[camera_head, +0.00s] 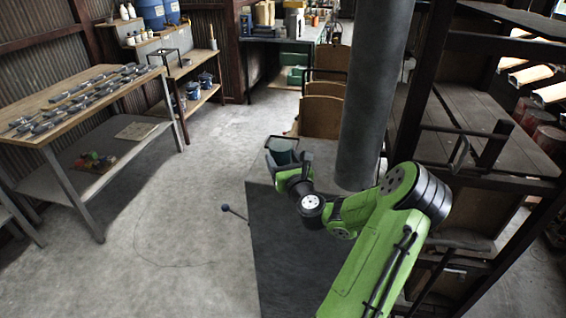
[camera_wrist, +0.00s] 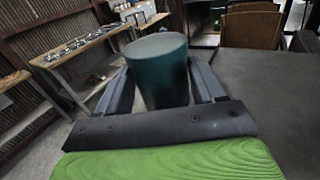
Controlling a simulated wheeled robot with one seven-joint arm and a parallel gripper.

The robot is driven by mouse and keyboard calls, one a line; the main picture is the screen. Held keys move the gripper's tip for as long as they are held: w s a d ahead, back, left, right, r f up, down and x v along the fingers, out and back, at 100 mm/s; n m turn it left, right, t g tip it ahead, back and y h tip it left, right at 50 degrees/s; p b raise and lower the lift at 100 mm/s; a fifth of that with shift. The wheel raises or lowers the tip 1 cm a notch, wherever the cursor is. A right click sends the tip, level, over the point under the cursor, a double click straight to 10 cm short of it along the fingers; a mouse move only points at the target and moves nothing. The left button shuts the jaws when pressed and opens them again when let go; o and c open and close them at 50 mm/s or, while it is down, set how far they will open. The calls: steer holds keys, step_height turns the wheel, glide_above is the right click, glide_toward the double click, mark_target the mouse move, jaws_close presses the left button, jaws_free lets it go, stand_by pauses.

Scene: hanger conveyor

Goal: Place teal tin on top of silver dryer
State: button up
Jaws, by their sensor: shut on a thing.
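The teal tin (camera_head: 283,146) is in my gripper (camera_head: 286,160), near the middle of the head view. In the wrist view the tin (camera_wrist: 158,68) stands roughly upright between the two dark fingers of my gripper (camera_wrist: 160,88), which is shut on it. The fingers hide part of its sides. A grey box-shaped body (camera_head: 256,183) with a flat top lies below and behind my arm; it may be the silver dryer, but I cannot tell for sure. In the wrist view a flat grey surface (camera_wrist: 275,95) lies right of the tin. The gap beneath the tin is hidden.
A thick grey post (camera_head: 375,90) stands right of the gripper. Wooden boxes (camera_head: 322,112) are behind it. A workbench (camera_head: 60,112) with several small metal parts is at the left, and a dark rack (camera_head: 470,120) at the right. The floor (camera_head: 180,220) at the left is mostly clear.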

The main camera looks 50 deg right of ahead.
steer(key=o, duration=0.9)
steer(key=shift+c, duration=0.2)
steer(key=o, duration=0.4)
steer(key=b+v, duration=0.9)
steer(key=v, duration=0.3)
steer(key=shift+b, duration=0.4)
steer(key=shift+r, duration=0.1)
